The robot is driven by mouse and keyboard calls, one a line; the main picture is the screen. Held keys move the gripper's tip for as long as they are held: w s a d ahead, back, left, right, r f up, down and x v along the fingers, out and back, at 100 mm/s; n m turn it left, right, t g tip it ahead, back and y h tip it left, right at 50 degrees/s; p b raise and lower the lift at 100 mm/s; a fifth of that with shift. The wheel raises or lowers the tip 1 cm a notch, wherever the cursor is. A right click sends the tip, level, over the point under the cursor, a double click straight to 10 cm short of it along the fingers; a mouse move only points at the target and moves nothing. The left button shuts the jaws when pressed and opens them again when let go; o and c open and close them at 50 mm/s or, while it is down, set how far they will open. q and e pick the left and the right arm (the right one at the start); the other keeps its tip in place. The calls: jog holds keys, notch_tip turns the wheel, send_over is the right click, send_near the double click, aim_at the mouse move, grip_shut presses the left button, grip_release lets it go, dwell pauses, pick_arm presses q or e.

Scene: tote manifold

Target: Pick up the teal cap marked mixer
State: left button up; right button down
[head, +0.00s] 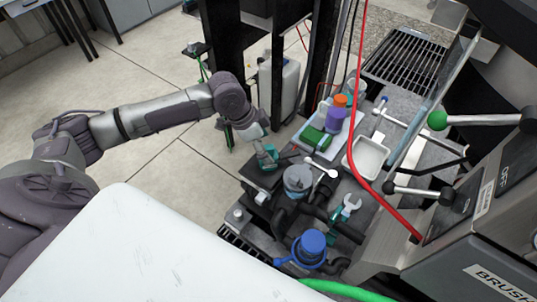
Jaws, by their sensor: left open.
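My left gripper (267,158), with teal-green on its fingers, hangs pointing down at the far left edge of the grey bench. It is open, and I see nothing held in it. A round grey-teal cap (299,178) sits on dark pipework just to the right of and nearer than the gripper, apart from it. No lettering is readable on it, so I cannot tell whether it is the one marked mixer. Another small teal piece (357,87) shows at the back of the bench. My right gripper is not in view.
A blue cap (312,244) sits on nearer pipework. A tray (308,151) holds a green block (316,138) and an orange-topped purple bottle (336,117).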

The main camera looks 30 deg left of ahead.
aim_at(272, 155)
pick_arm(q)
jog(key=shift+p+x, duration=0.7)
jog(key=shift+x, duration=2.05)
jog(key=shift+s, duration=0.15)
jog(key=c, duration=1.3)
jog(key=shift+c, duration=0.2)
jog(key=shift+r, duration=0.2)
